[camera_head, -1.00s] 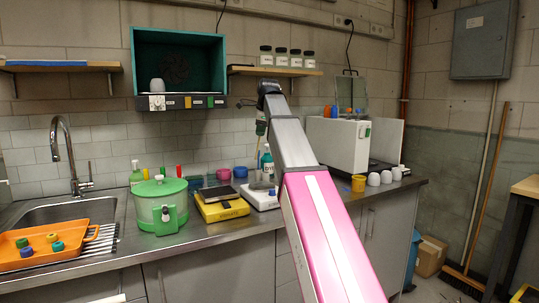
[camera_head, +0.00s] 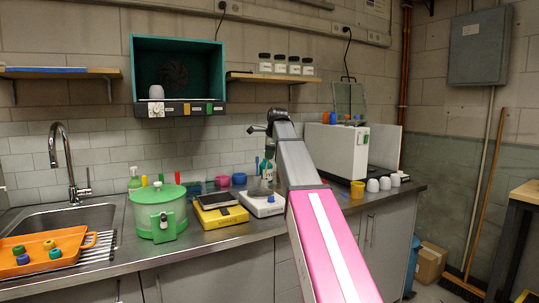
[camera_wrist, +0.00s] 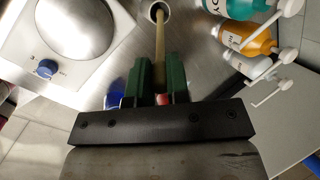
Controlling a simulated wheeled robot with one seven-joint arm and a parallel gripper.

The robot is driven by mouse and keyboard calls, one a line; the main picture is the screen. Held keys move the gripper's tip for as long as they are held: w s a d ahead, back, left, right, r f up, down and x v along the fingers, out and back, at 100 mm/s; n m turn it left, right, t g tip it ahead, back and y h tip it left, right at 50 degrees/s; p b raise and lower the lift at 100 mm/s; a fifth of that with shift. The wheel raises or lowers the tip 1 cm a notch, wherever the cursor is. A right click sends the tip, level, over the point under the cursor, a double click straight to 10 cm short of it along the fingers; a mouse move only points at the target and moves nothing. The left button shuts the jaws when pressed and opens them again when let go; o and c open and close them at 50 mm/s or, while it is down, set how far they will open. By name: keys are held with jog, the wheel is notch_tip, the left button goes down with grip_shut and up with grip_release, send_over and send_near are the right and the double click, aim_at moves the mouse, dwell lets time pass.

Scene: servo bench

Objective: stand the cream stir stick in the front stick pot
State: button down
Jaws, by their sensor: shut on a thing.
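In the wrist view the cream stir stick (camera_wrist: 160,38) is held between the two green fingers of my gripper (camera_wrist: 158,65), which is shut on it. The stick points away from the gripper toward a small round pot (camera_wrist: 147,9) with a pale rim at the top edge. Its far end overlaps the pot's opening; I cannot tell whether it is inside or above it. In the head view my arm hides most of the gripper, the stick and this pot.
A white hotplate stirrer (camera_head: 263,204) stands beside the gripper, with its blue knob (camera_wrist: 46,68) in the wrist view. Orange (camera_wrist: 250,40) and teal bottles stand close on the right. Pink (camera_head: 222,181) and blue pots (camera_head: 239,178) stand at the back.

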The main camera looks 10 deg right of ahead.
jog(key=shift+f, duration=0.6)
jog(key=c, duration=1.1)
grip_release()
jog(key=shift+r, duration=0.35)
jog(key=v, duration=1.2)
jog(key=shift+r, duration=0.3)
